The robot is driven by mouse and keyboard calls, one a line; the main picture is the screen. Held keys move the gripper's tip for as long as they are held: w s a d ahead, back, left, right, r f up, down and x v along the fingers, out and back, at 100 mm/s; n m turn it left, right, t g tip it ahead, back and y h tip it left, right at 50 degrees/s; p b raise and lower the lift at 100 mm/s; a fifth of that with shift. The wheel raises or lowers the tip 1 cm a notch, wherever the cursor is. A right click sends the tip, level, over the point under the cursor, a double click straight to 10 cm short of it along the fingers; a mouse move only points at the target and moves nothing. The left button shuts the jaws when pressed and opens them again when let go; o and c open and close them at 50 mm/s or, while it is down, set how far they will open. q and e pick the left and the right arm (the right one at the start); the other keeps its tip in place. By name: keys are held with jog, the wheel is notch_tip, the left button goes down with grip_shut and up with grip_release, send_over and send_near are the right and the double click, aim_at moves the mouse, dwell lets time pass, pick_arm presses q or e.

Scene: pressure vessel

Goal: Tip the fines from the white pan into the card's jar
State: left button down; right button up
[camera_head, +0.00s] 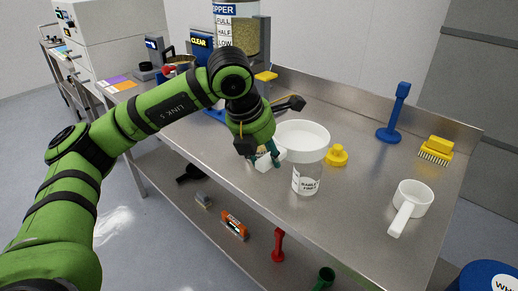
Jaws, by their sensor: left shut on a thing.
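My left gripper (266,158) is shut on the short handle of a white round pan (303,132). The pan is over a clear jar (306,181) with a white label, which seems to read "EAGLE FINES", standing on the steel bench. The pan hides the jar's mouth, and I cannot tell whether they touch. The pan looks roughly level; no fines can be made out in it. A sheet with purple and orange patches (117,84) lies at the bench's far left; its text is too small to read. My right gripper is not in view.
A white scoop (411,201), a yellow knobbed piece (336,156), a yellow brush (436,149) and a blue stand (391,125) are on the bench (356,213). A hopper (236,30) stands behind my arm. Tools lie on the lower shelf.

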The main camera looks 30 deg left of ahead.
pick_arm(q)
jog(key=shift+a, duration=0.15)
jog(key=shift+r, duration=0.15)
jog(key=shift+r+p, duration=0.9)
jog(key=shift+r, duration=0.5)
jog(key=shift+s+f, duration=0.1)
